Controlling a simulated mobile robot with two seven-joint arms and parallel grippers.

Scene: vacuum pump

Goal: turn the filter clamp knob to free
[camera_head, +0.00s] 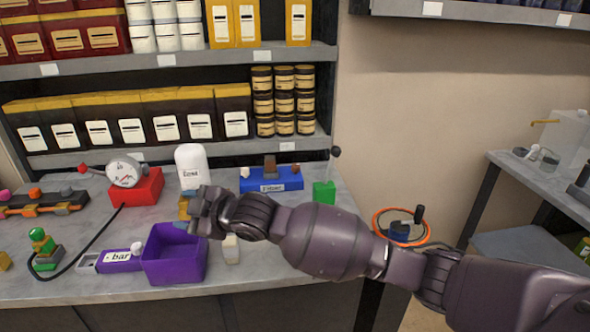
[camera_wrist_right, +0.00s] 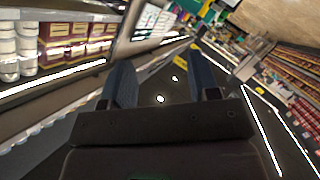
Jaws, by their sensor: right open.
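A blue block (camera_head: 270,183) with a white label, which seems to read filter, stands at the back of the grey workbench. On it are a brown upright piece (camera_head: 270,167) and a small white knob (camera_head: 244,173) at its left end. I cannot tell which part is the clamp knob or how it is set. My right gripper (camera_head: 193,214) is over the bench, in front and to the left of the blue block, apart from it. In the right wrist view its two fingers (camera_wrist_right: 163,82) are spread with nothing between them. My left gripper is not in view.
A purple bin (camera_head: 175,268) stands below my right gripper. A white bottle (camera_head: 191,168) and a red gauge block (camera_head: 136,186) are left of the blue block, a green lever block (camera_head: 324,192) right. The right wrist view shows shelves and floor.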

